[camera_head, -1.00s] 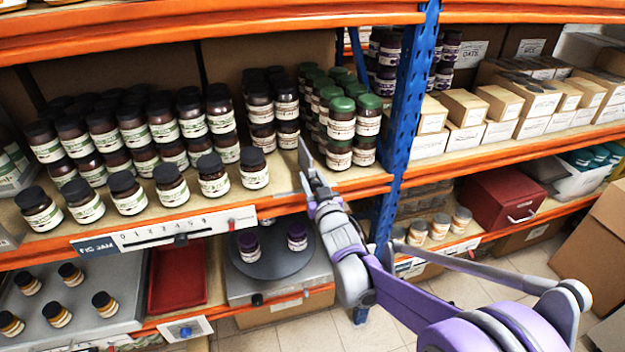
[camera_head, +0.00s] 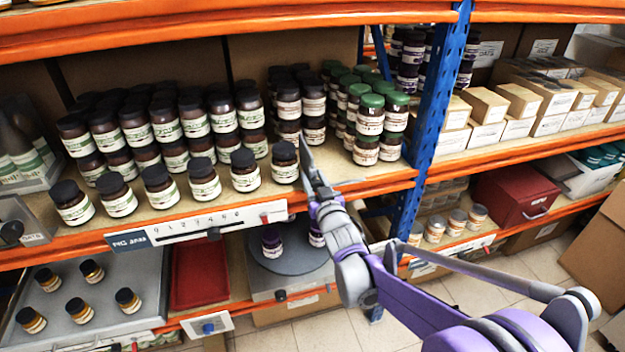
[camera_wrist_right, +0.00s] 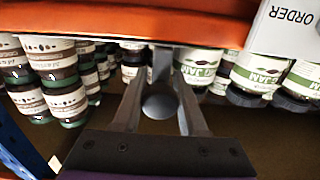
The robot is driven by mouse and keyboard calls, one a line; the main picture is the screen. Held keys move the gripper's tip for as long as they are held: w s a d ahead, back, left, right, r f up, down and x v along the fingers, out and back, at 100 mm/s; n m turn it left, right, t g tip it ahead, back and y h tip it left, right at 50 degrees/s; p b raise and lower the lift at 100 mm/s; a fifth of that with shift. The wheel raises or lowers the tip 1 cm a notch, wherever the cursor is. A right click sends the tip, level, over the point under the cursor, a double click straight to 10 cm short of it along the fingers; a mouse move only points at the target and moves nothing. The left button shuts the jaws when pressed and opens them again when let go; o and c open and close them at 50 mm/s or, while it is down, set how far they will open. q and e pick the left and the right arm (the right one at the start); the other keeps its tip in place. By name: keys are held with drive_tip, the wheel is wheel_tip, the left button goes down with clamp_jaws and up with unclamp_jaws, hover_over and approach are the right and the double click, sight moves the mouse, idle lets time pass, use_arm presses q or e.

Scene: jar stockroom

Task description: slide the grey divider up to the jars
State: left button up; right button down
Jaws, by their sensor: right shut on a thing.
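The grey divider (camera_head: 307,158) stands upright on the middle shelf, seen nearly edge-on, just right of the front row of jars. My right gripper (camera_head: 322,192) is shut on it at its front end. In the right wrist view the grey divider (camera_wrist_right: 162,64) shows between the fingertips of my gripper (camera_wrist_right: 161,82). The dark-lidded jam jars (camera_head: 245,170) stand left of it in rows. The nearest front jar (camera_head: 285,161) is very close to the divider; I cannot tell whether they touch. My left gripper is not in view.
Green-lidded jars (camera_head: 369,115) are stacked right of the divider, before a blue upright (camera_head: 437,95). The orange shelf edge (camera_head: 370,187) carries a numbered scale strip (camera_head: 205,225). Below are a round grey turntable (camera_head: 290,255) and a red tray (camera_head: 198,275).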

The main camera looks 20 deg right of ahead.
drive_tip(key=shift+a, duration=0.15)
drive_tip(key=c, duration=0.7)
unclamp_jaws()
drive_tip(key=shift+o, duration=1.1)
drive_tip(key=shift+a, duration=0.2)
drive_tip(key=shift+s+d, duration=0.1)
drive_tip(key=shift+d, duration=0.05)
drive_tip(key=s, duration=1)
drive_tip(key=shift+s+d+b, duration=0.15)
drive_tip(key=shift+s+b, duration=0.2)
drive_tip(key=shift+b, duration=0.1)
